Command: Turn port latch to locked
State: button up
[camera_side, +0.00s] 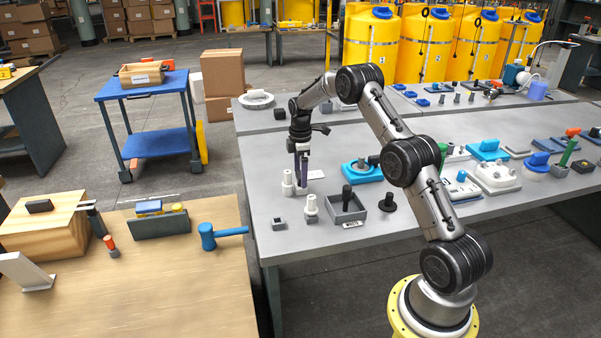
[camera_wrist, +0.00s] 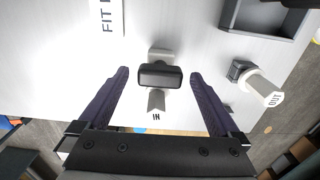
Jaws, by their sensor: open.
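My gripper (camera_side: 301,184) points down over the near left part of the grey table. In the wrist view its two dark fingers (camera_wrist: 159,73) are open and apart. Between them is a dark block-shaped top (camera_wrist: 160,76) on a pale piece marked IN, with a gap on each side. In the side view a white fitting (camera_side: 288,184) stands beside the fingertips. A white fitting marked OUT (camera_wrist: 264,89) is to the right in the wrist view. No part is labelled as the port latch, and I cannot tell its lock position.
A grey open box (camera_side: 347,207) with a dark peg stands close by. A blue plate (camera_side: 362,172) with a dark knob is to its right. Blue and white devices (camera_side: 495,176) fill the table's right side. A wooden bench (camera_side: 180,280) with a blue mallet (camera_side: 208,236) is at front left.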

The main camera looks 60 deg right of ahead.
jog(key=c, duration=1.4)
jog(key=m, duration=1)
jog(key=shift+m, duration=0.3)
jog(key=o, duration=1.4)
